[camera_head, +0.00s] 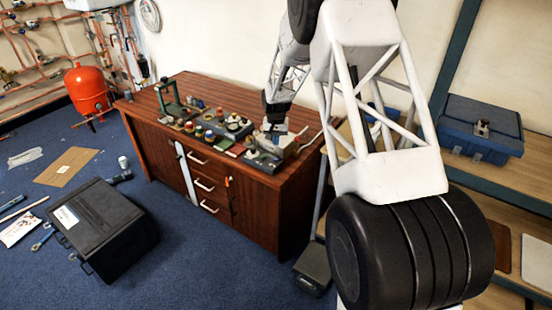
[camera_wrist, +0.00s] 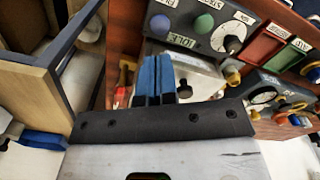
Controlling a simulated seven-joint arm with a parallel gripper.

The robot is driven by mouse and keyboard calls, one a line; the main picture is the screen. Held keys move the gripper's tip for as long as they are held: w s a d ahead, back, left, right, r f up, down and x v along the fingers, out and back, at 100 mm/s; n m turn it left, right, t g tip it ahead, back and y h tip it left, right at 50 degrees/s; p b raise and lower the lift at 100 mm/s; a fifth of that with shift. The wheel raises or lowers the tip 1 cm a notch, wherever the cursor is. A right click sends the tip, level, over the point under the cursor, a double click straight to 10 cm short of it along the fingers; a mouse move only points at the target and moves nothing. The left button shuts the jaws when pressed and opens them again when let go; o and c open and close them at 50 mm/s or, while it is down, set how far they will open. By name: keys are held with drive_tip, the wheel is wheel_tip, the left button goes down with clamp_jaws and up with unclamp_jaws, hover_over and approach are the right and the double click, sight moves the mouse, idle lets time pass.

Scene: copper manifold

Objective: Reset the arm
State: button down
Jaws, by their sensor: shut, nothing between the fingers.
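My gripper (camera_wrist: 153,72) shows in the wrist view as two blue fingers pressed together, shut and empty. In the head view my gripper (camera_head: 275,122) hangs over the right part of the brown wooden cabinet (camera_head: 285,190), above a pale grey box (camera_head: 268,160). In the wrist view the fingers overlap a pale box (camera_wrist: 205,80) behind them and hide part of it. I cannot tell whether they touch it.
A grey control panel (camera_wrist: 205,22) with coloured knobs and a dial is beside the fingers. A green stand (camera_head: 172,102) is on the cabinet's left. A black case (camera_head: 100,225) lies on the blue carpet. A blue toolbox (camera_head: 482,128) sits on the right shelf.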

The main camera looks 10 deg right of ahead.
idle(0.3)
drive_tip(key=s+r+n+t, duration=0.1)
drive_tip(key=s+r, duration=2.4)
drive_tip(key=s, duration=0.1)
drive_tip(key=s+r+n, duration=0.1)
drive_tip(key=s+r, duration=0.1)
drive_tip(key=s, duration=1.4)
drive_tip(key=s+r+t, duration=0.1)
drive_tip(key=s+r, duration=0.1)
drive_tip(key=s, duration=1.4)
drive_tip(key=shift+n+t, duration=0.3)
drive_tip(key=shift+n, duration=0.1)
